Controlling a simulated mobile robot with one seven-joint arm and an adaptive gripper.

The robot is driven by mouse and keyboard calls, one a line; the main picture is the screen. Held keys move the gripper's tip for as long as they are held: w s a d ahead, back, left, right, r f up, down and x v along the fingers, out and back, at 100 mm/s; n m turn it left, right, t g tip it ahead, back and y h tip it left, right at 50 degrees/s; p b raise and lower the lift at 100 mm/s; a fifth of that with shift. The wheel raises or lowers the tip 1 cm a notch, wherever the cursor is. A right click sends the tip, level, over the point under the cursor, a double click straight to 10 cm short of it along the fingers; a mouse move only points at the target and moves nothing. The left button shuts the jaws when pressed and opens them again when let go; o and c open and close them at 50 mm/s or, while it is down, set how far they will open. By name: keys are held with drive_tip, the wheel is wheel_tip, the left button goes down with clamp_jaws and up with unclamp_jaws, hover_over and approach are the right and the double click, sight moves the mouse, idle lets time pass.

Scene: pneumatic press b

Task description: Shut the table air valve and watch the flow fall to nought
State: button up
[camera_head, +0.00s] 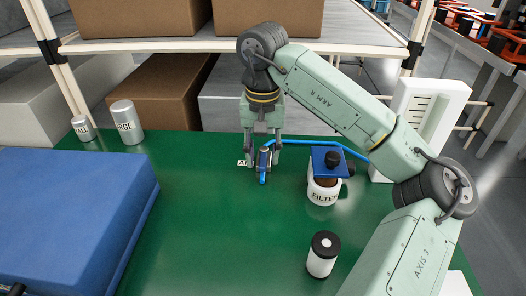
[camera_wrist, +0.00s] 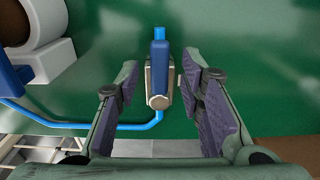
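The table air valve (camera_head: 263,160) is a small metal body with a blue lever, standing on the green table. In the wrist view the valve's blue lever (camera_wrist: 159,52) lies along the metal body, in line with it. A blue hose joins the valve. My gripper (camera_head: 263,153) points down over the valve. In the wrist view my gripper (camera_wrist: 160,70) is open, with one finger on each side of the valve and a gap visible on both sides. A label beside it is partly hidden. I see no readable flow reading.
A white FILTER unit (camera_head: 324,191) with a blue top stands right of the valve. A black-topped white cylinder (camera_head: 322,256) stands nearer. A blue case (camera_head: 75,215) fills the left. Two silver canisters (camera_head: 126,122) stand behind it. The green table (camera_head: 220,240) is clear in front.

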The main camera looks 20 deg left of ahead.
drive_tip(key=shift+f, duration=0.2)
clamp_jaws()
idle(0.4)
